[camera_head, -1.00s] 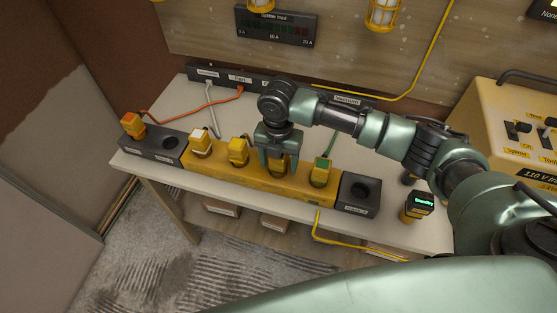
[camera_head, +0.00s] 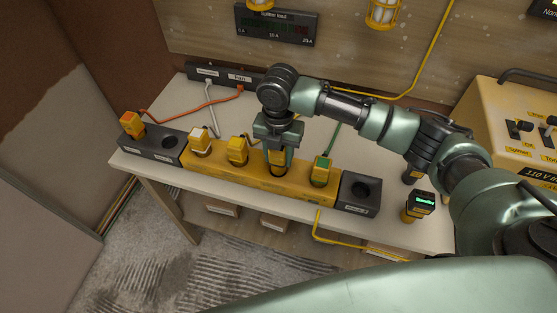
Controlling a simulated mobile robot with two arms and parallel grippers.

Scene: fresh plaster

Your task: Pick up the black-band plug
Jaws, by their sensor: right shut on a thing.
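My right gripper (camera_head: 278,155) points down over the yellow socket strip (camera_head: 215,180) on the bench. It is shut on the black-band plug (camera_head: 278,169), a yellow plug between the yellow and green-topped ones. The fingers hide much of it, and its band is hard to make out. The plug is at the strip; I cannot tell whether it is still seated. My left gripper is not in view.
A white-topped plug (camera_head: 200,142), a yellow plug (camera_head: 237,151) and a green-topped plug (camera_head: 321,171) stand close by in the strip. An orange plug (camera_head: 132,124) sits in the left dark block. The right dark block (camera_head: 360,192) has an empty socket.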

